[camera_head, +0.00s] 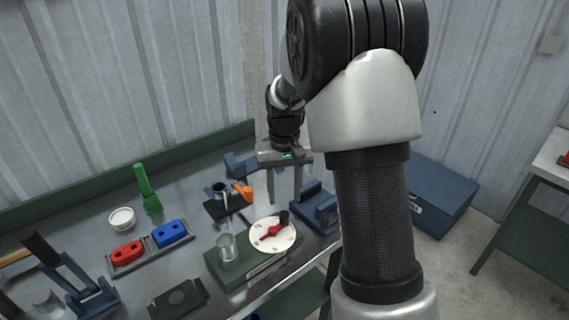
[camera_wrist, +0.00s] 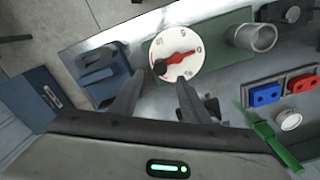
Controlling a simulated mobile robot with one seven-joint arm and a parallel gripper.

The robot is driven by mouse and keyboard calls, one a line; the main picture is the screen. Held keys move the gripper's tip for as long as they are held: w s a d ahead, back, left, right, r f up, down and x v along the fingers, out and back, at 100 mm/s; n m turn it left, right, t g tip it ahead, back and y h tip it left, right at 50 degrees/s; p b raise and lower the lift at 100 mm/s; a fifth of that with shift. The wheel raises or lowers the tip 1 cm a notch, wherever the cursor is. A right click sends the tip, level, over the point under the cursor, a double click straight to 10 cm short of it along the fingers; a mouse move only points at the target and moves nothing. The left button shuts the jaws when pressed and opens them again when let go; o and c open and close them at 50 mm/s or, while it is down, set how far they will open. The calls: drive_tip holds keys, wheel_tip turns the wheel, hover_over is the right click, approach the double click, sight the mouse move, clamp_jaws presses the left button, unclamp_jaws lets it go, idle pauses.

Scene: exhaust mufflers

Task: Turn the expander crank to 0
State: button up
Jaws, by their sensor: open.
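The expander crank is a white round dial (camera_head: 268,240) with a red arm (camera_head: 270,232) and a black knob (camera_head: 283,216), mounted on a green base (camera_head: 235,270) beside a clear metallic cylinder (camera_head: 226,246). In the wrist view the dial (camera_wrist: 183,45) shows the red arm lying across it, with the knob (camera_wrist: 159,67) at its lower left edge. My gripper (camera_head: 285,198) is open and empty, pointing down above the knob side of the dial. In the wrist view its fingertips (camera_wrist: 159,80) straddle the knob's line, apart from it.
A dark block with a small cup and orange part (camera_head: 222,200) stands behind the dial. A blue vise-like fixture (camera_head: 315,207) is close on the right. Red (camera_head: 127,253) and blue (camera_head: 170,233) blocks, a white bowl (camera_head: 121,218) and a green tool (camera_head: 147,188) are left.

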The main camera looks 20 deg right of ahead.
wheel_tip(320, 180, up, 10)
idle(0.3)
drive_tip(key=shift+r+p, duration=0.1)
drive_tip(key=shift+p, duration=0.2)
